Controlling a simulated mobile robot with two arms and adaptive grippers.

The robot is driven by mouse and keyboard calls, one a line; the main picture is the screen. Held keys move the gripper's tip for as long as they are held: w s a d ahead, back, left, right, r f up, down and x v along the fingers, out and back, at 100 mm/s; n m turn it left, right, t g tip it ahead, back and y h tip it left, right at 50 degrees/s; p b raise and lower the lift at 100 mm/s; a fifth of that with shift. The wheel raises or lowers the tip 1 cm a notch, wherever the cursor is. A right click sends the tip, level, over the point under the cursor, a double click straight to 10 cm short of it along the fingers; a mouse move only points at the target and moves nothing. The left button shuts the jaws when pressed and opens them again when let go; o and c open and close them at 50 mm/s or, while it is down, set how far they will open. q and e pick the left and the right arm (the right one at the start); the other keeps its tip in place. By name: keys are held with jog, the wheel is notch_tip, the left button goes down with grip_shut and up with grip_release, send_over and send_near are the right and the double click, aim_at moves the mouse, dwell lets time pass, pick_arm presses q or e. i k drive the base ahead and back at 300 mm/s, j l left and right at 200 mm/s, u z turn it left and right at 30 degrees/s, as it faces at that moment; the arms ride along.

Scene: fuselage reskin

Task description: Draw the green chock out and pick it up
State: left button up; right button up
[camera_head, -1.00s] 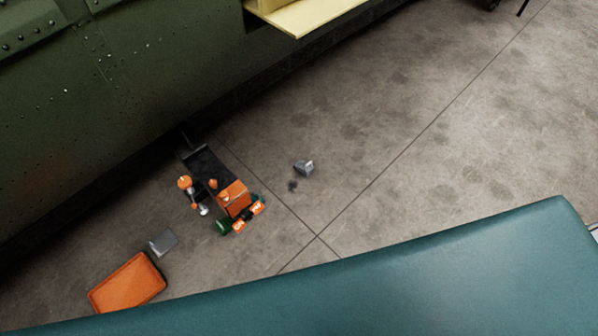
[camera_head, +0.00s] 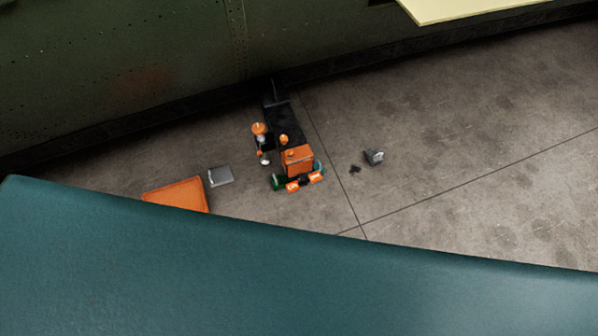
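A small orange and black wheeled unit (camera_head: 298,158) stands on the concrete floor beside the dark base of the green-skinned structure. Green shows low on its left side (camera_head: 279,183) and right side (camera_head: 319,167). These are too small for me to tell whether either is the green chock or how it is seated. A small grey block (camera_head: 374,157) sits on the floor to the right, with a dark bit (camera_head: 355,169) beside it. Neither of my grippers is in view.
A teal surface (camera_head: 250,275) fills the near foreground and partly hides an orange tray (camera_head: 176,195). A grey plate (camera_head: 220,176) lies beside the tray. The riveted green wall (camera_head: 150,60) spans the back. Open floor (camera_head: 470,130) lies to the right.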

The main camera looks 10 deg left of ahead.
aim_at(282, 179)
jog(key=k+l, duration=0.2)
jog(key=k, duration=0.25)
jog(key=k+l, duration=0.2)
jog(key=k, duration=0.25)
